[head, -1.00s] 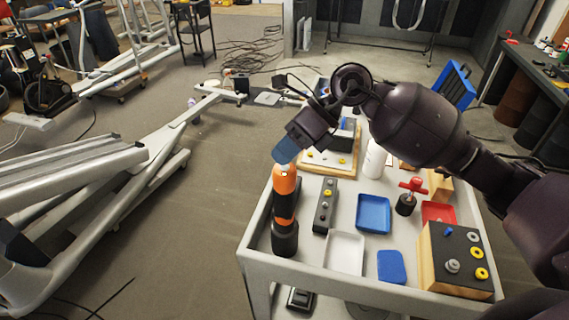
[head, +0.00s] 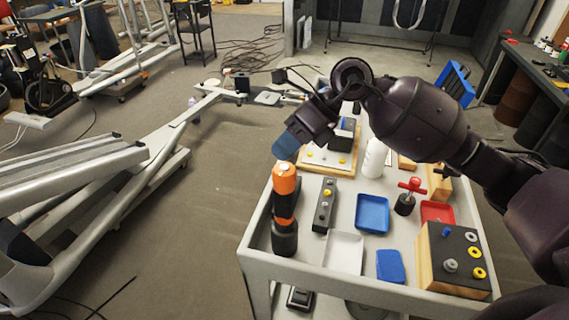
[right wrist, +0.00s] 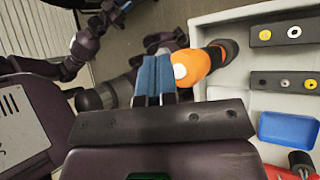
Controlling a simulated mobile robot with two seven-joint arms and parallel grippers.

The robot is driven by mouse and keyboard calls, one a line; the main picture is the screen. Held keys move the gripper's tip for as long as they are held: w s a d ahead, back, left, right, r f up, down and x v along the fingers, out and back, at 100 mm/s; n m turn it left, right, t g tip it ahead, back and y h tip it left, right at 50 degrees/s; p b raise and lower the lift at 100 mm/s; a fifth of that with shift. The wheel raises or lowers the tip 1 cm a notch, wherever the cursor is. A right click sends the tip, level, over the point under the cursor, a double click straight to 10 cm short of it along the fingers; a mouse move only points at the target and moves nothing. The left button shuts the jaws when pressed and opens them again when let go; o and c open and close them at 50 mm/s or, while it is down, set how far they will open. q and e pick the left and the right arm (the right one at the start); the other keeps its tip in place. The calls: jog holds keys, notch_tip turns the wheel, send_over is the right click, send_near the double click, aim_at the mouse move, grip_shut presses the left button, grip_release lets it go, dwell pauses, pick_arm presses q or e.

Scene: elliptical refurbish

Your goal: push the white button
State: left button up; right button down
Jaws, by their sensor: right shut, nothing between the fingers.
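My right gripper (head: 285,147) has blue fingertips, held shut and empty, pointing down just above the top of an upright orange-and-black cylinder (head: 285,190). A small pale round spot (head: 284,168), which looks like a white button, shows on its top. A gap shows between it and the fingertips. In the right wrist view the blue fingers (right wrist: 154,80) lie beside the cylinder's orange top (right wrist: 200,64), partly covering the pale spot. Other pale buttons sit on a dark strip (head: 325,205).
The cylinder stands at the left edge of a grey cart (head: 262,262). The cart holds a blue tray (head: 372,214), a white tray (head: 344,252), a white bottle (head: 374,160), a red-handled tool (head: 411,186) and a button box (head: 452,262). Open floor lies left of the cart.

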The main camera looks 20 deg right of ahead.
aim_at(285, 164)
jog(key=shift+r+p, duration=1)
jog(key=shift+r, duration=1.1)
jog(key=shift+r+p, duration=0.4)
jog(key=shift+r, duration=0.5)
